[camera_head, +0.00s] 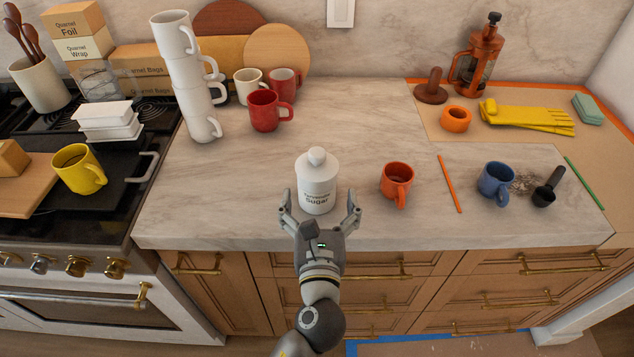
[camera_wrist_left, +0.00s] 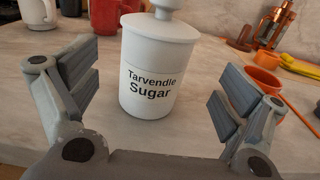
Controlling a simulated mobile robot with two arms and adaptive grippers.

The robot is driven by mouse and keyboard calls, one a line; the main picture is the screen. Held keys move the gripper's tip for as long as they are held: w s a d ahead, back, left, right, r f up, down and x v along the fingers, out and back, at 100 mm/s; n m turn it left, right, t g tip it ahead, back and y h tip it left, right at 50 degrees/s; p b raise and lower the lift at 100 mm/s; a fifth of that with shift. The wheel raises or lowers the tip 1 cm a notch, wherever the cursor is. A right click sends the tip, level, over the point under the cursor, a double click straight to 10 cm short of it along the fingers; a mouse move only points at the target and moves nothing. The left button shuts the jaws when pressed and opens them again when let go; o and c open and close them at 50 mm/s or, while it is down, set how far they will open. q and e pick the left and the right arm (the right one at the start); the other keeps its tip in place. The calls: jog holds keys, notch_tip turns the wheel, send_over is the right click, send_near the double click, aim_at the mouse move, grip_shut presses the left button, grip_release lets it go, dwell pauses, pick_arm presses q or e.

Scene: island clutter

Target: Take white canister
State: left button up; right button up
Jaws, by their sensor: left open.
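The white canister (camera_head: 317,181) stands upright on the marble counter near its front edge. It has a knobbed lid and a label reading "Tarvendle Sugar". In the left wrist view the canister (camera_wrist_left: 157,70) stands just ahead, between the two fingers. My left gripper (camera_head: 320,212) is open, with one finger to each side of the canister's lower front. In the left wrist view my left gripper (camera_wrist_left: 157,90) shows gaps between its pads and the canister. My right gripper is not in view.
An orange mug (camera_head: 397,180) stands to the right of the canister, with an orange stick (camera_head: 449,184) and a blue mug (camera_head: 495,184) beyond. A tall stack of white mugs (camera_head: 200,128) and a red mug (camera_head: 265,112) stand behind left. The counter beside the canister is clear.

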pick_arm(q)
jog(key=w, duration=0.4)
jog(key=w+p, duration=0.1)
jog(key=w, duration=0.1)
jog(key=shift+w+a, duration=0.25)
jog(key=shift+w, duration=0.1)
jog(key=shift+s, duration=0.1)
jog(key=shift+r, duration=0.1)
grip_shut()
